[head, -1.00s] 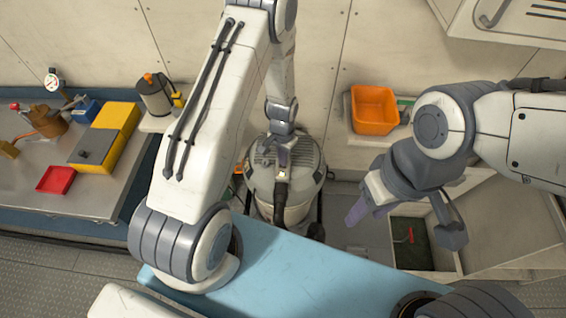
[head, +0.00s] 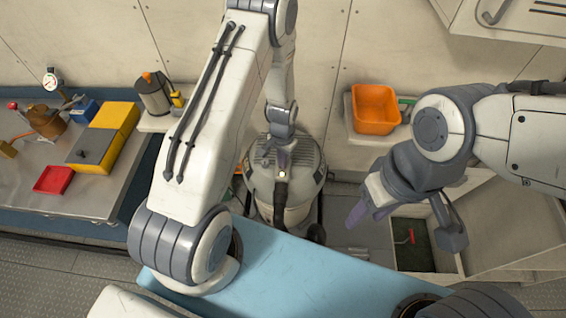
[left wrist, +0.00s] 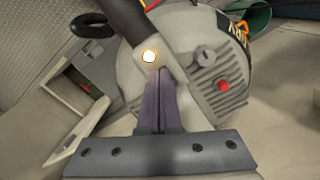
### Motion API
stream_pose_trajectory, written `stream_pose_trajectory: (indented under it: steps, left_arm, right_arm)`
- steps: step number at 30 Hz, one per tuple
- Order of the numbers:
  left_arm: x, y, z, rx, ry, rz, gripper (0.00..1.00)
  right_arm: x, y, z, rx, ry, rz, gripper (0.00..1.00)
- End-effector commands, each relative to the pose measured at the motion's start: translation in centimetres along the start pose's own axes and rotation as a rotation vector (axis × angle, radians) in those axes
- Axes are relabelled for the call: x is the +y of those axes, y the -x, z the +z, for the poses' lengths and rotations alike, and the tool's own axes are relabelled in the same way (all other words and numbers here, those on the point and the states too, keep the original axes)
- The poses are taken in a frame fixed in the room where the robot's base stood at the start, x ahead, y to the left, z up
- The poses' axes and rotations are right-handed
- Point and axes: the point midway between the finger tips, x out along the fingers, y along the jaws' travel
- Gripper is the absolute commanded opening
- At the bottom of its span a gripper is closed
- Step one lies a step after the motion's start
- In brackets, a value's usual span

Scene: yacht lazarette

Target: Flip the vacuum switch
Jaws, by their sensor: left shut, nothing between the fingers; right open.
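The vacuum (head: 258,185) is a round grey canister on the floor in the middle of the head view. In the left wrist view its lid (left wrist: 195,30) carries a grey knob (left wrist: 205,55), a red button (left wrist: 223,85) and a glowing light (left wrist: 149,56); the light also shows in the head view (head: 282,174). My left gripper (head: 283,163) is shut and empty, its fingertips (left wrist: 162,72) just beside the light at the lid panel. I cannot tell if they touch. The switch cannot be told apart beside the fingertips. My right gripper (head: 357,214) is open and empty, right of the vacuum.
A black hose (head: 281,195) runs down the vacuum's front. An orange bin (head: 375,108) stands on a ledge at right. A workbench (head: 95,195) with a red tray (head: 53,180) and a yellow case (head: 115,120) is at left. A blue surface (head: 290,270) lies in front.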

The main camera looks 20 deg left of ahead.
Motion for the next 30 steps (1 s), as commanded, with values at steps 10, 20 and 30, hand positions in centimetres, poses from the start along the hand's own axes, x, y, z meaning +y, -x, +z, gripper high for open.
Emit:
stream_pose_trajectory:
  steps: [10,20,30]
  left_arm:
    - [0.0,0.1,-0.1,0.002,0.000,0.000,0.00]
    - [0.0,2.7,0.0,0.001,0.000,0.000,0.00]
    - [0.0,5.5,0.0,0.001,0.000,0.000,0.00]
  right_arm:
    - [0.0,0.1,0.0,0.000,0.000,0.000,0.50]
    - [-0.1,2.1,-0.1,0.000,0.000,0.000,0.50]
    - [-0.3,4.1,-0.2,0.000,0.000,0.000,0.50]
